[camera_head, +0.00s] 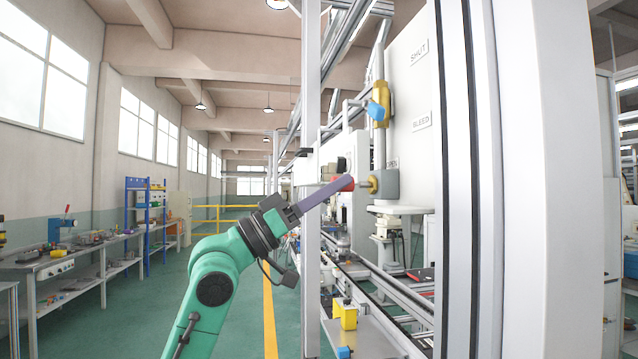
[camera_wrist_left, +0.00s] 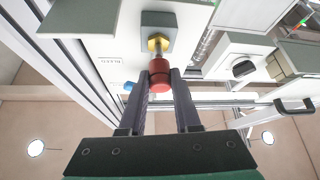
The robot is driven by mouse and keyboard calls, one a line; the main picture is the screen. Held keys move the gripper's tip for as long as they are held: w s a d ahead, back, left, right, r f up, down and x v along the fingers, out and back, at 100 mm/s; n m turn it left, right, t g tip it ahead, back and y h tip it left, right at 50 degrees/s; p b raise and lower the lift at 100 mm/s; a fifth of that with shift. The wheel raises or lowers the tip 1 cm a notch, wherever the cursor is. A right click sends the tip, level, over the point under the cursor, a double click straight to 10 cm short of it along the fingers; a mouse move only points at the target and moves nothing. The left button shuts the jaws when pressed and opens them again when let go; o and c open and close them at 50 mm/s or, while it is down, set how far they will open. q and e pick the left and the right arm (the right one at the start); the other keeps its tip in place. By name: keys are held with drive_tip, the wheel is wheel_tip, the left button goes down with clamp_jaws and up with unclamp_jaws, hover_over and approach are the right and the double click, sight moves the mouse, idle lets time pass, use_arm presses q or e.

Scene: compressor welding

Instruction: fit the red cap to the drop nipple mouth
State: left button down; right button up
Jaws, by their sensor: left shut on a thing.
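The red cap (camera_head: 348,183) is between the fingertips of my left gripper (camera_head: 341,185), which is shut on it. In the left wrist view the red cap (camera_wrist_left: 160,68) sits between the two dark fingers, directly in front of the brass drop nipple (camera_wrist_left: 158,43). The nipple (camera_head: 372,184) sticks out leftward from a grey block (camera_head: 386,186) in the head view. Cap and nipple look lined up and meet or nearly meet; I cannot tell how far the cap covers the mouth. My right gripper is not in view.
A grey upright post (camera_head: 312,250) stands close beside my left arm. A yellow valve body with a blue handle (camera_head: 377,110) is above the nipple, on the pipe. A white panel (camera_head: 413,100) with labels is behind. A small table (camera_head: 402,209) lies below.

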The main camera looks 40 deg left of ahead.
sight(351, 189)
use_arm(q)
drive_tip(key=shift+w, duration=0.1)
drive_tip(key=shift+w+d, duration=0.1)
drive_tip(key=shift+w+d+p, duration=0.5)
drive_tip(key=shift+w+p, duration=0.15)
drive_tip(key=shift+w, duration=0.1)
drive_tip(key=shift+w+d, duration=0.25)
drive_tip(key=shift+w, duration=0.05)
idle(0.5)
drive_tip(key=c, duration=0.5)
unclamp_jaws()
drive_tip(key=shift+c, duration=0.2)
